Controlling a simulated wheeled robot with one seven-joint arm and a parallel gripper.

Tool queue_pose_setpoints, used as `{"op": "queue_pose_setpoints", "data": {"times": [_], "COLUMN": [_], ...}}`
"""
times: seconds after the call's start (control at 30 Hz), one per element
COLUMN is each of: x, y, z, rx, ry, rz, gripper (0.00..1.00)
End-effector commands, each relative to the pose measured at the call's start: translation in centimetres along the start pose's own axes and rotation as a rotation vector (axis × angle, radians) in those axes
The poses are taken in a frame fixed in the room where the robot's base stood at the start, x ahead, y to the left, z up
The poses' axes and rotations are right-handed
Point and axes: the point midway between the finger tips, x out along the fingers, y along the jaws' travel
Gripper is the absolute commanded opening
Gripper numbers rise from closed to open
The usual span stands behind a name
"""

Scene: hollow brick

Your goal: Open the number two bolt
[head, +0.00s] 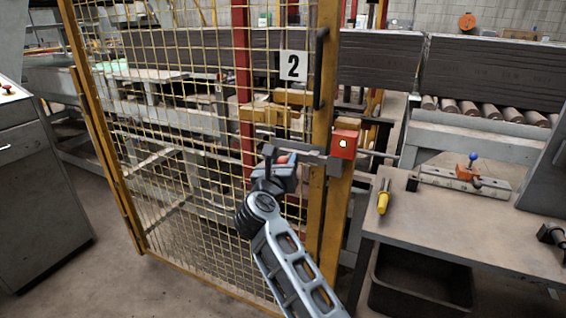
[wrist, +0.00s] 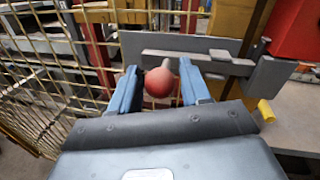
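The bolt is a grey sliding bar (wrist: 205,59) on a grey plate, with a red ball knob (wrist: 160,82) on a short stem. In the head view the bolt (head: 310,156) runs across the yellow gate post below the "2" sign (head: 293,66). Its right end is beside a red box (head: 343,143). My gripper (wrist: 160,78) is at the knob, with one blue finger on each side. Narrow gaps show between fingers and knob, so it looks open around it. In the head view my gripper (head: 280,172) hides part of the knob.
A yellow mesh gate (head: 180,120) with a black handle (head: 320,68) stands in front of me. At right is a workbench (head: 450,215) with a yellow-handled screwdriver (head: 383,200) and a blue-knobbed fixture (head: 468,172). A grey cabinet (head: 35,190) stands at left.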

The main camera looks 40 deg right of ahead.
Motion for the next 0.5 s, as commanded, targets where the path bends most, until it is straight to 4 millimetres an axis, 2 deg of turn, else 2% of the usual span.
{"op": "queue_pose_setpoints", "data": {"times": [0.03, 0.4, 0.5], "x": [-0.02, -0.03, -0.03], "y": [0.00, 0.01, 0.01], "z": [0.00, 0.01, 0.00], "rx": [0.000, 0.000, 0.000], "ry": [0.000, 0.000, 0.000], "rz": [0.000, 0.000, 0.000], "gripper": [0.42, 0.06, 0.00]}}
